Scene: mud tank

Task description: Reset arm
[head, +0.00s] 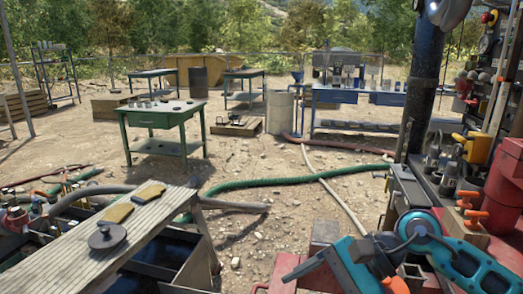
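My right arm, teal and dark grey, comes in from the lower right of the head view and is folded close to the camera. The end of this arm with my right gripper (335,266) appears low in the picture, right of centre, above red metalwork. I cannot make out its fingers clearly, or whether they are open or shut. I see nothing clearly held in it. My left arm and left gripper are not in view.
A plank bench (70,262) with a dark round disc (107,237) and yellow-brown pads stands at lower left. A dark pole (424,80) and crowded equipment stand close on the right. A green table (163,116) stands farther back. Hoses (290,181) cross the gravel.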

